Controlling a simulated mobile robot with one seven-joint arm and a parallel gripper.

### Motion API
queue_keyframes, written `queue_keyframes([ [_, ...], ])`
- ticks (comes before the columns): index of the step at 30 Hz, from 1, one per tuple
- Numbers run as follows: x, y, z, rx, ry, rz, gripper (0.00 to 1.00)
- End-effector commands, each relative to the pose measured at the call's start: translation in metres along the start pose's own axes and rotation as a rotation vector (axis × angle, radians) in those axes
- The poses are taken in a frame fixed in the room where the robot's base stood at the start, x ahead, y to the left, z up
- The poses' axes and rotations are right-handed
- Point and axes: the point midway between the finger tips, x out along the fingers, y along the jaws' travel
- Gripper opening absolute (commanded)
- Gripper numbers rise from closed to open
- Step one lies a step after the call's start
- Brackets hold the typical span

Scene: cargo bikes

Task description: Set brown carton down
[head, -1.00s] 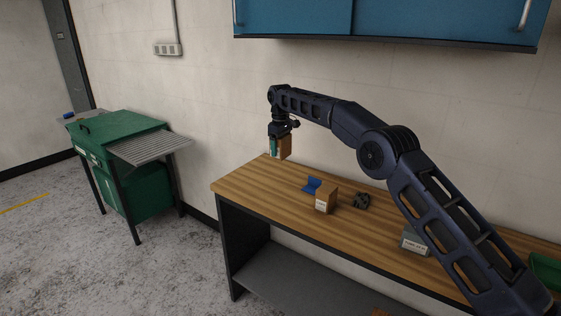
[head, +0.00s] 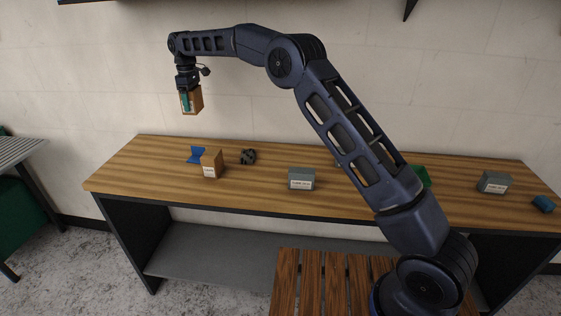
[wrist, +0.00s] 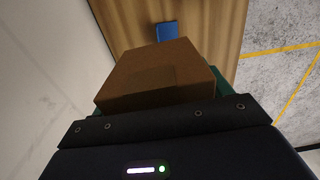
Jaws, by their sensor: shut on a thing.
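My gripper (head: 187,97) is shut on a brown carton (head: 195,101) and holds it in the air above the left part of the wooden workbench (head: 125,172). In the wrist view the carton (wrist: 158,78) fills the middle, just beyond the gripper. The carton is apart from the bench top. A second brown carton (head: 211,164) with a white label stands on the bench. A blue angled piece (head: 196,155) is just behind and left of it.
A dark part (head: 248,157), a grey labelled box (head: 301,179), a green bin (head: 420,175), another grey box (head: 494,182) and a blue item (head: 543,204) are on the bench. A slatted wooden surface (head: 312,280) is in front. The bench's left end is bare.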

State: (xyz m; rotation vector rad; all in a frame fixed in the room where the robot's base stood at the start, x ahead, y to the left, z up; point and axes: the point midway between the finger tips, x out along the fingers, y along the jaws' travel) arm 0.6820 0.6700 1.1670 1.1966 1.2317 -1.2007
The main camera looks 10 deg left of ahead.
Motion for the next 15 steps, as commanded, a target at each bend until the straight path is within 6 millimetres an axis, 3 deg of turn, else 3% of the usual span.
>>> queue_keyframes([
  [1, -0.004, 0.009, 0.020, 0.006, 0.001, 0.000, 0.48],
  [6, -0.007, 0.029, 0.081, 0.010, 0.003, -0.001, 0.48],
  [15, -0.005, 0.040, 0.194, 0.015, 0.002, 0.002, 0.48],
])
